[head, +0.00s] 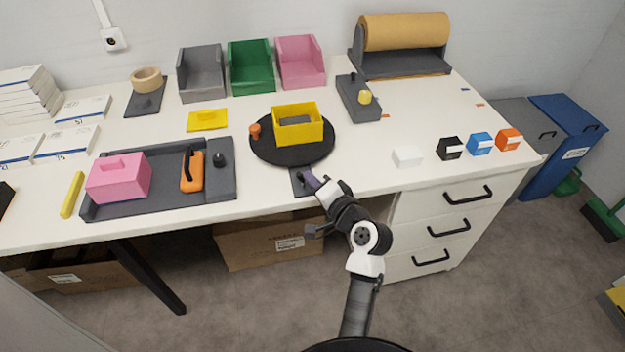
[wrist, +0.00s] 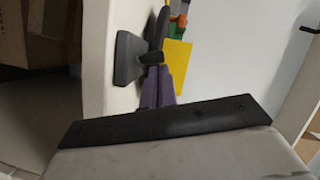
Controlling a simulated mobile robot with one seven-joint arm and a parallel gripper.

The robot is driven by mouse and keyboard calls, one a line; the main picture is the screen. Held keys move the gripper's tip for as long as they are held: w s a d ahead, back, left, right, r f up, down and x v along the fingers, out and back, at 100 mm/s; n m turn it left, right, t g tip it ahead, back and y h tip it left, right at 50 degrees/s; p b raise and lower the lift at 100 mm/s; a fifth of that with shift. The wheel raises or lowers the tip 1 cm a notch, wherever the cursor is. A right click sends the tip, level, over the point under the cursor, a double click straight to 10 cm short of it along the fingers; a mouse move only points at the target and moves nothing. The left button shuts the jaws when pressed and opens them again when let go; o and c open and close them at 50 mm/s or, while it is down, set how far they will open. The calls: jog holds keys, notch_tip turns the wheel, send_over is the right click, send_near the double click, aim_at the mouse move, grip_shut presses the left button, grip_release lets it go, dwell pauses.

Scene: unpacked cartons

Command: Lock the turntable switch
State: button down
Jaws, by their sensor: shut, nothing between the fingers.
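The turntable (head: 262,153) is a flat black disc near the middle of the table, with a yellow open bin (head: 298,133) on it and an orange knob (head: 255,131) at its left edge. In front of it, near the table's front edge, is a small dark grey switch plate (head: 297,184), partly hidden by my gripper. The wrist view shows the plate (wrist: 126,58) with a short black lever (wrist: 151,58). My gripper (head: 309,178) has purple fingers, shut and empty. In the wrist view its fingertips (wrist: 158,72) are close to the lever; I cannot tell whether they touch.
A grey tray (head: 222,192) with a pink box (head: 118,179) and orange-handled tool (head: 192,172) lies left. Small coloured boxes (head: 480,143) line the right side. Table between them and the turntable is mostly clear.

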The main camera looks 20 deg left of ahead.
jog(key=b+v, duration=0.2)
jog(key=v, duration=1.1)
jog(key=shift+s+d+b, duration=0.2)
jog(key=shift+b, duration=0.15)
jog(key=shift+r, duration=0.1)
